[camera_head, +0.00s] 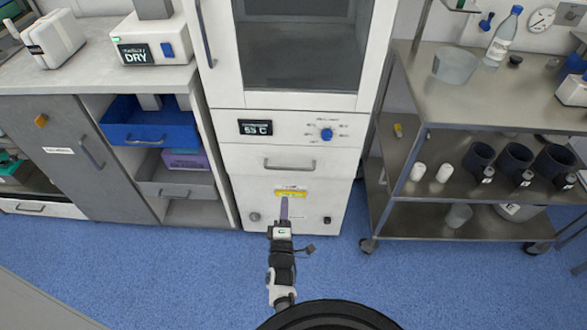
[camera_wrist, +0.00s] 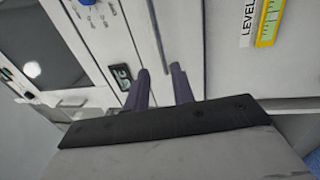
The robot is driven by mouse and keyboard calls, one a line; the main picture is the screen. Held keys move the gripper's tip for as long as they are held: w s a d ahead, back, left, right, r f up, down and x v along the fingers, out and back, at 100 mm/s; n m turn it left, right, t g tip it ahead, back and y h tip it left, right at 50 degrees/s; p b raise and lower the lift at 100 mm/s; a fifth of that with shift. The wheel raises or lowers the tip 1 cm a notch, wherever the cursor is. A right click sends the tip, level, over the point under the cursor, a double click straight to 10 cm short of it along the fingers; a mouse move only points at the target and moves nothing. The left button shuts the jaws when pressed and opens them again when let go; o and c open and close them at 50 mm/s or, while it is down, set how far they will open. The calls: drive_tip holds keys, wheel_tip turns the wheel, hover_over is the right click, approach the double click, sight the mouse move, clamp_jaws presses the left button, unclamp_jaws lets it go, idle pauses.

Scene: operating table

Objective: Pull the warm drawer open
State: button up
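The warm drawer (camera_head: 266,158) is the white front under the cabinet's display panel and looks closed. Its grey horizontal bar handle (camera_head: 290,165) is uncovered in the head view. My gripper (camera_head: 284,203) is below the handle in that view, over the lower panel with the yellow label. In the wrist view, turned on its side, my gripper (camera_wrist: 160,72) has two dark fingers apart, with nothing seen held. The handle (camera_wrist: 157,30) runs toward the gap between the fingertips there. I cannot tell how far it is from them.
The display (camera_head: 256,127) reads 53 °C, beside a blue knob (camera_head: 326,134). A glass-door cabinet section is above. Left is a bench with a blue drawer (camera_head: 150,125). Right is a metal trolley (camera_head: 460,215) with cups and bottles. Blue floor in front is clear.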

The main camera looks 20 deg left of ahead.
sight(287, 168)
drive_tip(key=x, duration=1.3)
drive_tip(key=shift+w+a, duration=0.15)
drive_tip(key=shift+w, duration=0.15)
clamp_jaws()
